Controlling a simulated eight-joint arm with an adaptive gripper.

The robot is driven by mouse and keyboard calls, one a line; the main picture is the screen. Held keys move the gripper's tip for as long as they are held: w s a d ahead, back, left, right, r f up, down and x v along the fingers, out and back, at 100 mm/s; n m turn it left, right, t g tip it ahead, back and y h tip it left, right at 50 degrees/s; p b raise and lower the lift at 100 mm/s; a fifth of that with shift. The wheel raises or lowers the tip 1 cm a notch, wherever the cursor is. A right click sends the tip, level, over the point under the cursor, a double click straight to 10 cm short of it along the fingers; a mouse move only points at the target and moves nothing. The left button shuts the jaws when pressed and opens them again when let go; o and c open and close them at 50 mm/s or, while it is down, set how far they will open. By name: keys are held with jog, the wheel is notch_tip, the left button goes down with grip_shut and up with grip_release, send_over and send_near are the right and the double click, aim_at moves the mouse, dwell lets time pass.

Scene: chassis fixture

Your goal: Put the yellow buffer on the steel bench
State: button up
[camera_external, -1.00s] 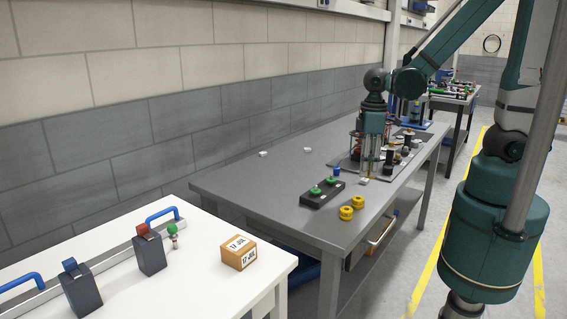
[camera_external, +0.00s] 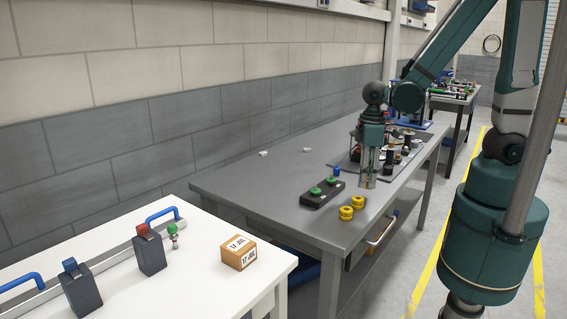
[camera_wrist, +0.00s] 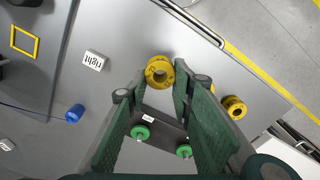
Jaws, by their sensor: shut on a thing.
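My gripper (camera_external: 369,186) is over the steel bench (camera_external: 260,180), to the right of the dark block. In the wrist view my gripper (camera_wrist: 159,72) is shut on a yellow buffer (camera_wrist: 160,75), a ring-like piece held between the fingertips. In the external view the held buffer is small and mostly hidden by the fingers; I cannot tell if it touches the bench top. Two other yellow buffers, a nearer one (camera_external: 346,213) and a farther one (camera_external: 358,202), stand on the bench near its front edge. The wrist view shows one clearly (camera_wrist: 235,107).
A dark block (camera_external: 322,194) with two green knobs stands left of the gripper. A blue cylinder (camera_wrist: 75,115) and a white "right" label block (camera_wrist: 94,60) are nearby. A grey plate with a yellow square outline (camera_wrist: 25,41) lies beyond.

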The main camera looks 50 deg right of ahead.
jog(key=shift+f+b, duration=0.35)
jog(key=shift+f, duration=1.4)
jog(key=shift+f, duration=0.25)
jog(key=o, duration=0.9)
jog(key=shift+r, duration=0.1)
jog(key=shift+r, duration=0.2)
jog(key=shift+r+p, duration=1.15)
jog(key=shift+r, duration=4.8)
